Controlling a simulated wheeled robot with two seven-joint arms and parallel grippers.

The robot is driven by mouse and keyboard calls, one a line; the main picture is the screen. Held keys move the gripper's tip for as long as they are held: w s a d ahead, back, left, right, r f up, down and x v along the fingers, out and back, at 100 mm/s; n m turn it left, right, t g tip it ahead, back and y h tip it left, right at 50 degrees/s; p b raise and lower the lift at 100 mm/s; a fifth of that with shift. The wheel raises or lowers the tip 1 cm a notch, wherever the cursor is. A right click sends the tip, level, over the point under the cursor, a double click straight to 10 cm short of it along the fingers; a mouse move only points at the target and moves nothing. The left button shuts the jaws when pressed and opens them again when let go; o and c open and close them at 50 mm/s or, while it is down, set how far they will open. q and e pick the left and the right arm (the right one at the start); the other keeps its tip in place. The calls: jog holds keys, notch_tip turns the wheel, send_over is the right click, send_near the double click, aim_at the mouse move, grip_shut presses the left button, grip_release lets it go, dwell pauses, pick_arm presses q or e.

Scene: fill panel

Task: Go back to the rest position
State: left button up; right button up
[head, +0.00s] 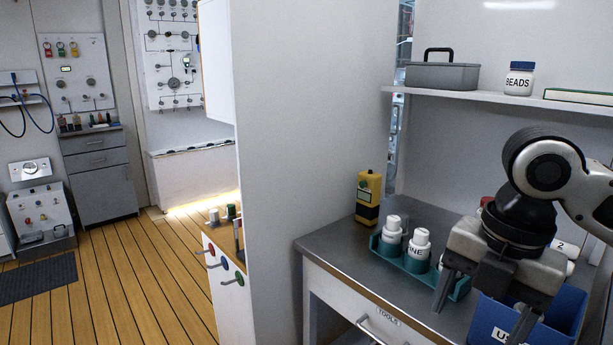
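My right gripper (483,308) comes in from the right, above the grey countertop (335,232) and partly in front of a blue bin (566,318). Its two fingers point down and stand apart, with nothing visible between them. Behind and left of it, two white bottles (392,229) stand upright in a teal holder (404,257). My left gripper is not in view. The wall panel with gauges (174,62) is far off at the back left.
A shelf (490,98) above the counter bears a grey toolbox (442,76) and a beads jar (519,79). A yellow device (368,195) stands at the counter's back. A white partition (310,110) rises at the counter's left. The wooden floor (130,280) at left is mostly clear.

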jog(key=w+a+f+m+t+y, duration=0.2)
jog(key=a+f+m+t+y, duration=0.15)
jog(key=a+f+m, duration=0.5)
jog(key=w+a+f+m+t+y, duration=0.2)
jog(key=a+f+m+y, duration=0.3)
jog(key=f, duration=0.7)
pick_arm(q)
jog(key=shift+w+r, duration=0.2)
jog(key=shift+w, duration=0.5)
pick_arm(e)
jog(key=s+d+f+m+t+h, duration=0.4)
jog(key=s+d+f+m+h, duration=0.2)
jog(key=s+f+m, duration=0.5)
jog(key=shift+s+d+f, duration=0.7)
jog(key=shift+s+d, duration=0.1)
jog(key=shift+d, duration=0.1)
